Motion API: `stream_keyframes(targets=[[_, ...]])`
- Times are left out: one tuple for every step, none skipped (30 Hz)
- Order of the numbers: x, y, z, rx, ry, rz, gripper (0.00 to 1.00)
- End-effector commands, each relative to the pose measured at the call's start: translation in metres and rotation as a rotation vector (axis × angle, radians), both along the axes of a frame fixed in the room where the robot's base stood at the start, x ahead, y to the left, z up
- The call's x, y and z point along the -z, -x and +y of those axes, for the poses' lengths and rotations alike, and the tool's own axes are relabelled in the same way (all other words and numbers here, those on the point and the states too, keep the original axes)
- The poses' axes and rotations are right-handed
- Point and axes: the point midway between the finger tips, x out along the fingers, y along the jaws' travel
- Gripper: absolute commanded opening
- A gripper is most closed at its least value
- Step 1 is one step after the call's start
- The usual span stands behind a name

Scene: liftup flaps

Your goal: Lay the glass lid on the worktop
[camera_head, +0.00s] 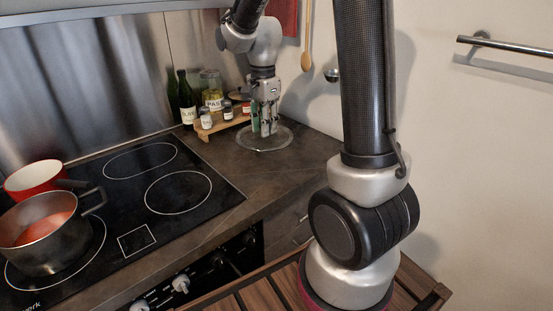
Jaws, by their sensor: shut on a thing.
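The glass lid (279,140) is a clear round disc with a pale rim. It lies flat, or very nearly flat, at the worktop (230,165) in the back corner, right of the hob. My gripper (266,128) points straight down over the lid's middle, with its fingers shut on the lid's knob. The knob is mostly hidden between the fingers. I cannot tell whether the rim touches the worktop or hovers just above it.
A wooden rack (222,127) with small jars stands just left of the lid, near a dark bottle (187,100). The hob (130,190) holds a steel pot (40,235) and a red pan (33,178). The worktop in front of the lid is clear.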

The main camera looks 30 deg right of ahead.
Motion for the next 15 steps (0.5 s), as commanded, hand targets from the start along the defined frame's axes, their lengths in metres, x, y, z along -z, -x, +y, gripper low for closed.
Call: stream_keyframes(targets=[[0.010,0.000,0.000,-0.008,0.000,0.006,0.00],[0.016,0.000,0.000,-0.010,0.000,0.006,0.00],[0.025,0.001,0.000,-0.011,0.000,0.006,0.00],[0.031,0.001,0.000,-0.011,0.001,0.008,0.00],[0.036,0.000,0.000,-0.011,0.000,0.006,0.00],[0.043,0.000,0.000,-0.011,0.000,0.006,0.00],[0.047,0.000,0.000,-0.011,0.000,0.005,0.00],[0.051,0.000,0.000,-0.011,0.000,0.005,0.00],[0.054,0.000,0.000,-0.011,0.000,0.004,0.00],[0.056,0.000,0.000,-0.011,0.000,0.003,0.00],[0.060,0.000,0.000,-0.010,0.000,0.004,0.00],[0.065,0.000,0.000,-0.010,0.000,0.005,0.00],[0.070,0.000,0.000,-0.010,0.000,0.005,0.00],[0.075,0.000,0.000,-0.010,0.000,0.006,0.00],[0.081,0.000,0.000,-0.010,0.000,0.005,0.00]])
